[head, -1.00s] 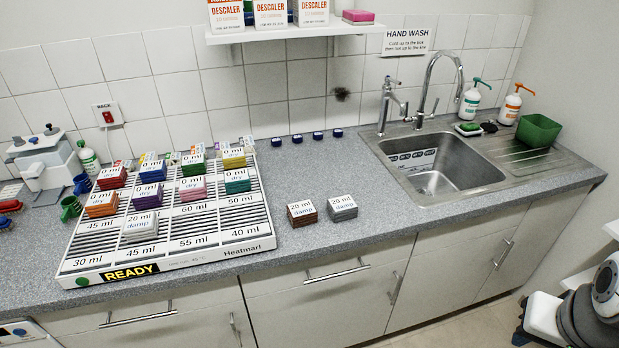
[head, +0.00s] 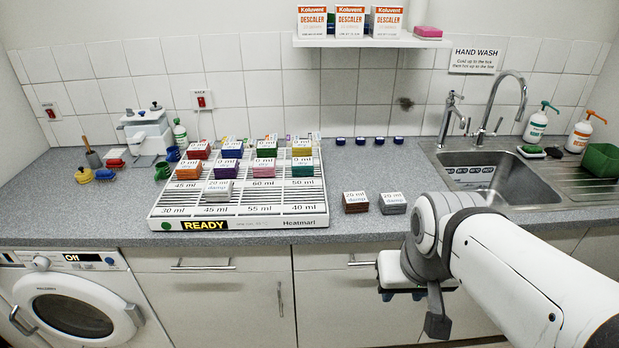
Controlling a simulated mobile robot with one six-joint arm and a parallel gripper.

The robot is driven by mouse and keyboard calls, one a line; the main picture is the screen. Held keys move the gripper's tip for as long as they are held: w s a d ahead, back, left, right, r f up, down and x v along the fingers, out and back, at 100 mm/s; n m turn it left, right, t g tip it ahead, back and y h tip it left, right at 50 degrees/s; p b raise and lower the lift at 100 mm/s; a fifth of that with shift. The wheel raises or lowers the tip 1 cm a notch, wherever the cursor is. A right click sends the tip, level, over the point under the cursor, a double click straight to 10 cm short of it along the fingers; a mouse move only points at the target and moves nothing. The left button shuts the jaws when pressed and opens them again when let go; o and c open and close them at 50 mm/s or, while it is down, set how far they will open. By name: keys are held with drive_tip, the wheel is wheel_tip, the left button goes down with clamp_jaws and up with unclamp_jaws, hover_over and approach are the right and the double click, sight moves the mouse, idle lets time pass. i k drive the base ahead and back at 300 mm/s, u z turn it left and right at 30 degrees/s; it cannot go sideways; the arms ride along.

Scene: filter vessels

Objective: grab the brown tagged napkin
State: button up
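The brown napkin (head: 356,207) is a small folded stack on the grey worktop, right of the heated rack. Its white tag reads "20 ml damp". A grey napkin (head: 393,209) with a like tag lies just right of it, close beside it. My gripper (head: 402,295) is at the front of the counter, below and slightly right of the two napkins in the picture, apart from them. Its fingers point away or down and are mostly hidden, so its opening does not show. Nothing is seen held in it.
The white rack marked READY (head: 315,222) bears several coloured tagged stacks left of the napkins. Several small dark-blue caps (head: 361,140) stand along the back wall. The sink (head: 487,185) is to the right. The worktop between rack and napkins is clear. A shelf (head: 370,42) hangs above.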

sight(353, 202)
drive_tip(key=i, duration=1)
drive_tip(key=u, duration=0.05)
